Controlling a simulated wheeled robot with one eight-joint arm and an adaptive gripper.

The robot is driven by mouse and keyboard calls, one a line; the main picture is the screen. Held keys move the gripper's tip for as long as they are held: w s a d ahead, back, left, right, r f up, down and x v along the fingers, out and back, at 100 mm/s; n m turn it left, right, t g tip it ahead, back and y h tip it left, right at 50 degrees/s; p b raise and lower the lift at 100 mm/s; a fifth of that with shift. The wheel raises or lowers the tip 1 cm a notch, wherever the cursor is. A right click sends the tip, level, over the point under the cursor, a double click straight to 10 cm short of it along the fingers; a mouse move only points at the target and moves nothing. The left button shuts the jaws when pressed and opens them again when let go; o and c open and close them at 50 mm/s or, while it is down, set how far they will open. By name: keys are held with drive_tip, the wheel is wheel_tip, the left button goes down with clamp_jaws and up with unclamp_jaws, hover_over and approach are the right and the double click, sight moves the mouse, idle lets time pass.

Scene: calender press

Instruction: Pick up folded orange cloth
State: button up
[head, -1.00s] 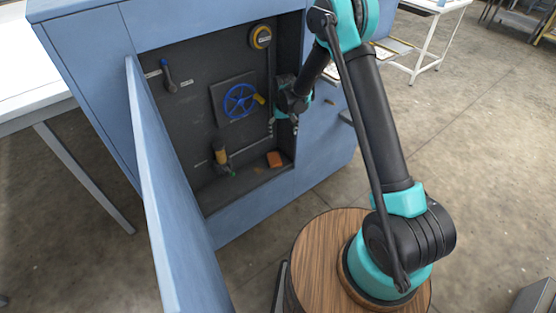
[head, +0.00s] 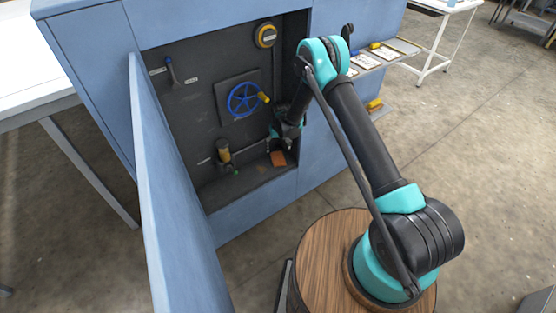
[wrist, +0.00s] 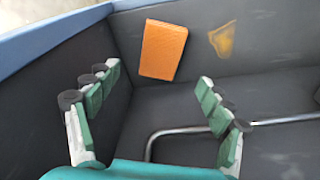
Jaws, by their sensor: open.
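The folded orange cloth (head: 278,158) lies on the dark floor of the blue cabinet's recess, near its right corner. In the wrist view it is a flat orange rectangle (wrist: 162,50) beyond and between my fingers, apart from both. My gripper (head: 281,143) is inside the recess, just above the cloth in the head view. In the wrist view my gripper (wrist: 155,88) is open and empty, with green-padded fingers spread wide to left and right.
A metal rail (wrist: 200,124) runs along the recess behind the fingers. A blue handwheel (head: 242,100), a lever (head: 171,70) and a yellow-topped valve (head: 223,152) are in the recess. The open blue door (head: 170,190) stands at the left. A yellow-orange patch (wrist: 222,40) lies beside the cloth.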

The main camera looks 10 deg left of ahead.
sight(278, 157)
drive_tip(key=shift+w+a+f, duration=0.1)
drive_tip(key=shift+f, duration=1.65)
drive_tip(key=shift+w+a+f, duration=0.1)
drive_tip(key=shift+f, duration=1.6)
drive_tip(key=shift+c, duration=0.5)
drive_tip(key=c, duration=1.1)
wheel_tip(278, 157, up, 10)
drive_tip(key=shift+r, duration=0.1)
drive_tip(key=shift+c, duration=0.2)
